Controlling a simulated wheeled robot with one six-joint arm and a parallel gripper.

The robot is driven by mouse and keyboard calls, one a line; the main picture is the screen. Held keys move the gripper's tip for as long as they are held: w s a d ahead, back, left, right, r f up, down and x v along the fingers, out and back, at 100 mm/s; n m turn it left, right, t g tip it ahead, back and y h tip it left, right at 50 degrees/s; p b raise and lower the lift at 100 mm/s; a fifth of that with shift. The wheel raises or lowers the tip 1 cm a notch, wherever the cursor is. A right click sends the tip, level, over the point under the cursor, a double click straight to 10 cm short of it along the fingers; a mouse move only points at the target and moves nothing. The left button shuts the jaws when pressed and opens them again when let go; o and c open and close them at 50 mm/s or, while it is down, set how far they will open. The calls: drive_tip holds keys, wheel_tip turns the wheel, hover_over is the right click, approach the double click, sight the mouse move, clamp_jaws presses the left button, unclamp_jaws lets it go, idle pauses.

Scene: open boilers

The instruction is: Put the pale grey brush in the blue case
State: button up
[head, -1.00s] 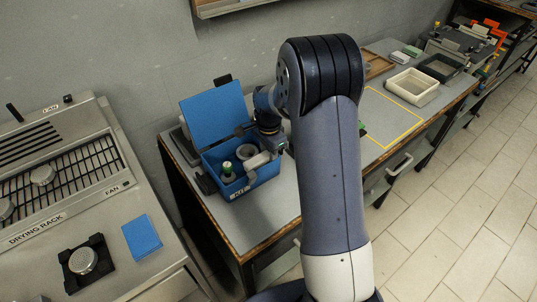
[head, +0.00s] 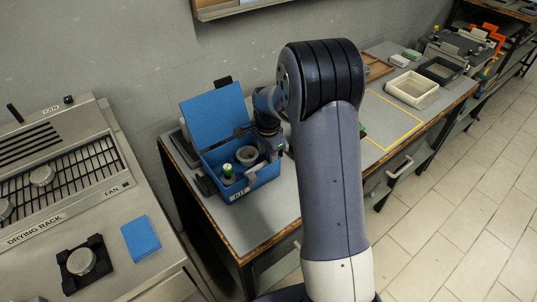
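The blue case (head: 258,181) stands open on the grey bench, its lid (head: 214,115) raised at the back. A green-topped bottle (head: 228,174) and a grey round cup (head: 247,155) show inside it. My gripper (head: 264,145) is over the right part of the case, with dark finger parts near the cup and the right wall. Its fingertips are small and partly hidden, so I cannot tell whether it is open or shut. I cannot make out the pale grey brush clearly now; the gripper and case wall hide part of the interior.
The drying rack (head: 65,215) is at left, with a blue block (head: 141,238) and a round grey piece (head: 81,261) on a black holder. To the right, a yellow-outlined area (head: 393,119) is clear, with a cream tray (head: 412,89) beyond it.

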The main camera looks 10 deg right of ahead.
drive_tip(key=f, duration=0.1)
drive_tip(key=s+f, duration=0.1)
drive_tip(key=f, duration=0.1)
drive_tip(key=shift+s+d+g, duration=0.1)
drive_tip(key=shift+s+g, duration=0.1)
drive_tip(key=shift+g, duration=0.1)
drive_tip(key=shift+r+p, duration=0.4)
drive_tip(key=shift+r, duration=0.1)
drive_tip(key=r, duration=1.2)
drive_tip(key=shift+w+r, duration=0.35)
drive_tip(key=shift+r, duration=0.05)
